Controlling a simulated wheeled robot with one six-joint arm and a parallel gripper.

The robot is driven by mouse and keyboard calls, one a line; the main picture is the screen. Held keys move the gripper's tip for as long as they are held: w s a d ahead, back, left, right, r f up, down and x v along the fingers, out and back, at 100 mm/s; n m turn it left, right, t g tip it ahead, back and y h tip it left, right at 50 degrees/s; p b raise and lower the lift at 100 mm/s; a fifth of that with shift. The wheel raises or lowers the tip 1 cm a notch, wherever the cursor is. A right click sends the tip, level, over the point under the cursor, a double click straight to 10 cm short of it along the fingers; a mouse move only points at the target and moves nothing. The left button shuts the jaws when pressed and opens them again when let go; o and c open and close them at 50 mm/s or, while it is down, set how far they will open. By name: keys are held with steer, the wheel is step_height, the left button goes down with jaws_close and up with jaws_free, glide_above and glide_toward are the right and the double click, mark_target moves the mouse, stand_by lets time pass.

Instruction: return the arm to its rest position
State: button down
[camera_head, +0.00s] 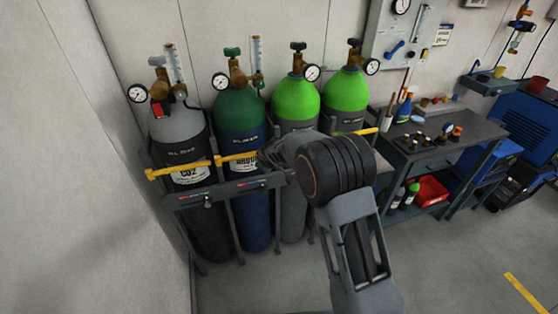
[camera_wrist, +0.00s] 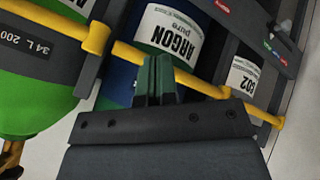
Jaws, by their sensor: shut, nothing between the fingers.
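My gripper (camera_wrist: 160,78) shows in the wrist view with its two dark fingers together and nothing between them. It points toward the blue argon cylinder (camera_wrist: 122,75), in front of its white label and a yellow bar. I cannot tell whether the fingertips touch anything. In the head view my arm (camera_head: 365,250) rises from the bottom, bends at a dark joint and reaches left toward the cylinder rack (camera_head: 235,188). The gripper itself cannot be made out clearly there.
The rack holds a grey CO2 cylinder (camera_head: 178,120), a dark green and blue argon cylinder (camera_head: 238,108) and two bright green-topped cylinders, with yellow bars (camera_head: 178,172) across the front. A workbench (camera_head: 440,148) with small items stands right.

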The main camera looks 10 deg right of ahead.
steer(key=shift+s+d+r, duration=1.35)
steer(key=shift+d+r, duration=0.85)
steer(key=shift+r, duration=0.35)
steer(key=s+d+f+m+g+h, duration=0.1)
steer(key=s+d+f+m+g, duration=0.15)
steer(key=s, duration=0.45)
steer(key=s+d+r+m, duration=0.2)
steer(key=s+r, duration=0.2)
steer(key=s, duration=0.4)
steer(key=s+d+r+m, duration=0.2)
steer(key=s+r+m, duration=0.1)
steer(key=s, duration=0.5)
steer(key=s+d+r+m+g, duration=0.1)
steer(key=s+d+r+m, duration=0.1)
steer(key=s+r, duration=0.3)
steer(key=s+d, duration=0.1)
steer(key=s, duration=0.3)
steer(key=shift+m+p, duration=0.35)
steer(key=shift+p, duration=0.05)
steer(key=c, duration=1.9)
jaws_free()
steer(key=shift+d, duration=0.1)
